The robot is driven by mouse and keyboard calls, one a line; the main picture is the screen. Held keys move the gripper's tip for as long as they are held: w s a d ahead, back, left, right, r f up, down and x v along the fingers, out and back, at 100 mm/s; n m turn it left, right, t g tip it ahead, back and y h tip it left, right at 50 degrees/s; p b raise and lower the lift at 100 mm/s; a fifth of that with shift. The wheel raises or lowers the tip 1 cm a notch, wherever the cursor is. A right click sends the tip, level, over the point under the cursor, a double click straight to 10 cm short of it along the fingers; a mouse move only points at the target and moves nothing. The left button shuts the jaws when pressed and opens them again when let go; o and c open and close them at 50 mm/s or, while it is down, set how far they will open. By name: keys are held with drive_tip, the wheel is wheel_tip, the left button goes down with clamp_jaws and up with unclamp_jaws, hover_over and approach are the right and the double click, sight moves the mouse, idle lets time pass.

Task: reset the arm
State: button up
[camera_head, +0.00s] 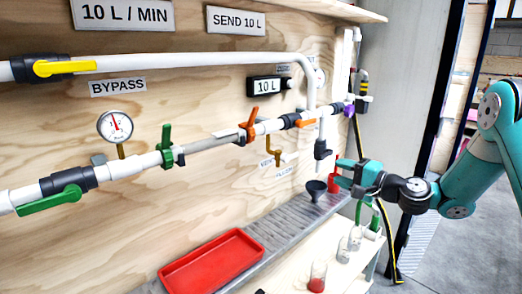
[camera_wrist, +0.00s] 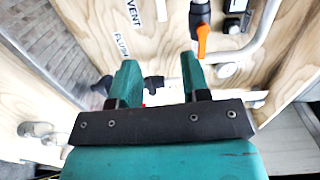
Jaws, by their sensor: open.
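My arm reaches in from the right in the head view. My gripper (camera_head: 339,172) is at its left end, in front of the plywood panel's right part, close to a small red object (camera_head: 333,185) and a dark funnel (camera_head: 317,188). I cannot tell whether it touches the red object. In the wrist view my gripper (camera_wrist: 160,68) shows two teal fingers spread apart, with nothing clearly held between them. A dark part shows behind the fingers, and an orange handle (camera_wrist: 202,42) is just beyond the right finger.
White pipes with yellow, green and orange valve handles run along the panel. A gauge (camera_head: 115,125) sits at the left. A red tray (camera_head: 212,262) lies on the grey ledge below. Glass vessels (camera_head: 318,276) stand on a lower shelf. Open floor (camera_head: 440,255) is at the right.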

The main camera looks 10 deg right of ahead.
drive_tip(key=s+a+r+n+g+p, duration=0.1)
drive_tip(key=s+a+r+n+g, duration=0.35)
drive_tip(key=s+a, duration=0.3)
drive_tip(key=s+a+r+n+g+p, duration=0.1)
drive_tip(key=s+a+r+n+g, duration=0.25)
drive_tip(key=s+a+n, duration=0.4)
drive_tip(key=s+r+n+g+h+p, duration=0.1)
drive_tip(key=s+n+g+h, duration=0.4)
drive_tip(key=s, duration=1.7)
drive_tip(key=shift+s+r+g+h+p, duration=0.25)
drive_tip(key=shift+g+h+p, duration=0.15)
drive_tip(key=shift+h+p, duration=0.35)
